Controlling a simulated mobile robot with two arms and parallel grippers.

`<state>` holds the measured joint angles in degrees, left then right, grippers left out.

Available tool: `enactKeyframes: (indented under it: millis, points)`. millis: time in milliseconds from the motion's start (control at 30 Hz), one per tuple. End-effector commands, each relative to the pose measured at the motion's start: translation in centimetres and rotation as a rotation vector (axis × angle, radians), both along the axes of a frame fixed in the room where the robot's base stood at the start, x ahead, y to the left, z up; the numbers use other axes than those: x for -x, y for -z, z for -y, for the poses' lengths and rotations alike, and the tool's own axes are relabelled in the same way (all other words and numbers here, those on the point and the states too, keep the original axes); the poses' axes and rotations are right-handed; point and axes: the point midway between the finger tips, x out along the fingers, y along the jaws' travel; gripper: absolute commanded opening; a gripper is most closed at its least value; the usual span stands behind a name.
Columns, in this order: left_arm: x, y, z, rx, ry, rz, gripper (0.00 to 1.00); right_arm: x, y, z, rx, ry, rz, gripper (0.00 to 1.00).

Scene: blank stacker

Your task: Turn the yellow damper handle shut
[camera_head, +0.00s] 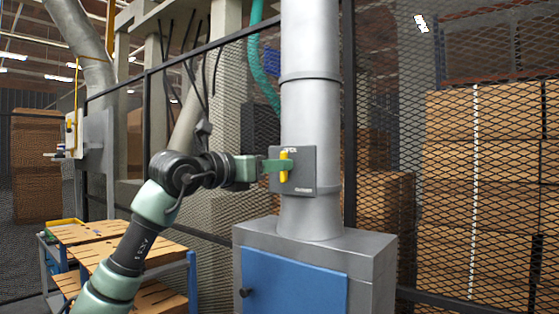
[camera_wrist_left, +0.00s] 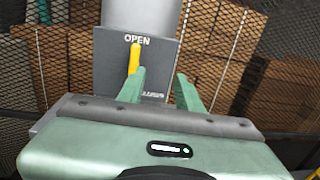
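The yellow damper handle (camera_head: 284,166) stands upright on a dark grey plate (camera_head: 304,181) on the front of a grey duct. It also shows in the wrist view (camera_wrist_left: 134,58), pointing up at the word OPEN. In the head view the plate's lower right bears a CLOSED label. My left gripper (camera_head: 276,165) reaches the plate from the left, its fingertips at the handle. In the wrist view the left gripper (camera_wrist_left: 160,82) is open. The left finger covers the handle's lower end; the gap between the fingers looks empty. I cannot tell whether finger and handle touch. My right gripper is not in view.
The vertical duct (camera_head: 311,120) rises from a grey cabinet with a blue door (camera_head: 293,284). A black mesh fence (camera_head: 480,150) stands behind, with stacked boxes beyond.

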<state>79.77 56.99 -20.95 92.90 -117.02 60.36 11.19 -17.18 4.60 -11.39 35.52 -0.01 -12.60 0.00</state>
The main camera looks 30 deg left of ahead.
Motion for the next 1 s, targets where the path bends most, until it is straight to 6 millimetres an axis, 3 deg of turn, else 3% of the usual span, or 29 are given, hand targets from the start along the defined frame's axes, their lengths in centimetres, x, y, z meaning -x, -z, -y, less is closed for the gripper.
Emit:
enactKeyframes:
  millis: [67,167,633,1000]
  points:
    - [0.8,-0.9,-2.5,-0.015,-0.072,-0.014,0.35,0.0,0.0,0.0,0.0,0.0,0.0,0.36]
    - [1.0,-1.3,-3.7,-0.021,-0.109,-0.026,0.35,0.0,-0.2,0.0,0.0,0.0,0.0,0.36]
    - [-5.5,-1.4,-3.1,-0.02,-0.107,-0.029,0.35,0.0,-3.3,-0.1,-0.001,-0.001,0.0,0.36]
    - [-6.6,-1.1,-3.0,-0.023,-0.107,-0.027,0.35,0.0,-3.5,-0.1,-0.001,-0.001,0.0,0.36]
